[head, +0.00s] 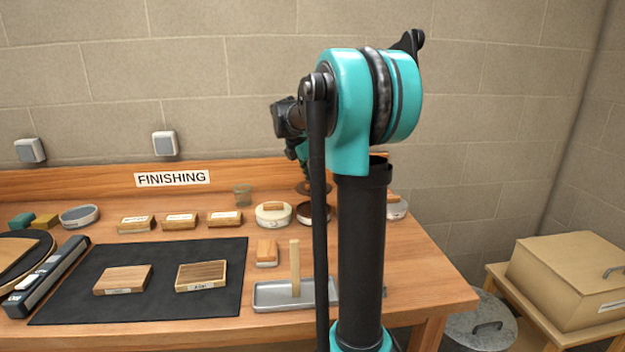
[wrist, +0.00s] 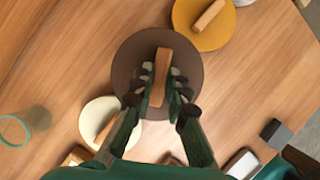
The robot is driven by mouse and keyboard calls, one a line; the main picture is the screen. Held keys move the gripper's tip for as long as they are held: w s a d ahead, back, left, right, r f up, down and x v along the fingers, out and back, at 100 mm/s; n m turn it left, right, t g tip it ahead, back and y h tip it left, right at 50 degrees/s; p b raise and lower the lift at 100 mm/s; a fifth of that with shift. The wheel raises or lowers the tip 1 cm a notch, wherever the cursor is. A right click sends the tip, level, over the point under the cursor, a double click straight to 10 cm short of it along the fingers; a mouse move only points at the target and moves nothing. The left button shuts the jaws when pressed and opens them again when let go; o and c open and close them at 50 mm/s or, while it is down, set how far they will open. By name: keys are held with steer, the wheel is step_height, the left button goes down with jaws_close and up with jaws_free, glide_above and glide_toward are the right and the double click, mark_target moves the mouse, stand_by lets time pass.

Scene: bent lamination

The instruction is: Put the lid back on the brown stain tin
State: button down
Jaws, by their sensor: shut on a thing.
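The brown lid (wrist: 135,60) is a dark round disc with a light wooden bar handle (wrist: 161,72). In the wrist view my gripper (wrist: 166,88) is shut on that handle, with one finger on either side. In the head view the brown lid (head: 314,188) hangs level, or nearly so, above the bench. The brown stain tin (head: 314,213) stands open directly below it in that view, with a gap between them. In the wrist view the lid hides the tin. My arm covers most of the gripper in the head view.
A cream tin with a wooden-handled lid (head: 273,214) stands left of the brown tin. An ochre lid (wrist: 205,38) shows close by in the wrist view. A glass (head: 243,195) stands behind. A metal tray (head: 270,295) with an upright wooden piece lies in front.

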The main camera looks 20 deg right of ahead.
mark_target(310, 190)
steer(key=shift+f, duration=3.05)
steer(key=shift+f, duration=0.2)
steer(key=c, duration=1.4)
jaws_free()
steer(key=shift+o, duration=0.2)
steer(key=o, duration=0.4)
steer(key=shift+o, duration=0.2)
steer(key=shift+r, duration=0.1)
steer(key=shift+r, duration=3.4)
